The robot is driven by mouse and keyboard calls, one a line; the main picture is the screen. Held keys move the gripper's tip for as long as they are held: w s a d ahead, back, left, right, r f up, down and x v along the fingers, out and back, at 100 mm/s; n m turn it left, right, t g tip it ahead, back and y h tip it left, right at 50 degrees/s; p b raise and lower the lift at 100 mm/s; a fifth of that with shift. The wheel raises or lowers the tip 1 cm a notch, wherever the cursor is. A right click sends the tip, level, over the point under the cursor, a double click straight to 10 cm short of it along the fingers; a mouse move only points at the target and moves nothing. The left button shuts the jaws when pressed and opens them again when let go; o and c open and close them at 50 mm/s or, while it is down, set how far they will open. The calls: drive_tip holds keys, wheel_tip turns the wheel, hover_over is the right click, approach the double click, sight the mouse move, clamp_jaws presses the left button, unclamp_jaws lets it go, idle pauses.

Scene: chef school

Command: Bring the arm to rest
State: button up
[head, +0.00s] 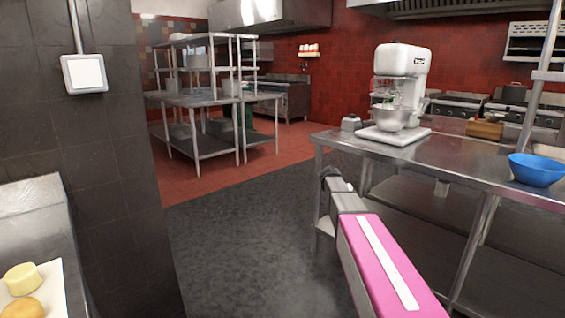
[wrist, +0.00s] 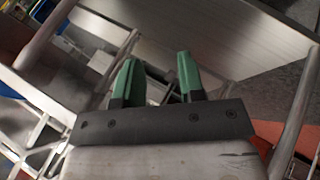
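My arm, pink with a white stripe, reaches forward from the bottom right of the head view. My gripper is at its far end (head: 329,173), a small dark shape beside the left end of the steel table (head: 460,168). I cannot tell from this view whether it touches the table. In the wrist view my gripper (wrist: 157,76) shows two green fingers standing apart with nothing between them. It is open and empty. Grey metal surfaces and pale legs or bars show beyond the fingers, tilted in the picture.
A white stand mixer (head: 401,82) and a blue bowl (head: 537,170) stand on the steel table. A dark tiled wall (head: 75,140) and a counter with a white board (head: 40,300) are at left. Dark floor (head: 245,245) between is clear. Steel shelving (head: 205,100) stands farther back.

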drive_tip(key=s+a+f+n+y, duration=0.2)
drive_tip(key=s+a+f, duration=0.1)
drive_tip(key=s, duration=0.6)
drive_tip(key=s+a+f+n+y, duration=0.2)
drive_tip(key=s+f, duration=0.4)
drive_tip(key=s, duration=0.4)
drive_tip(key=s+a+f+n+y, duration=0.1)
drive_tip(key=s+a+f+y, duration=0.2)
drive_tip(key=s, duration=0.7)
drive_tip(key=a+f, duration=0.2)
drive_tip(key=a, duration=0.1)
drive_tip(key=shift+a+n+y, duration=0.2)
drive_tip(key=shift+n+y, duration=0.2)
drive_tip(key=shift+f, duration=0.1)
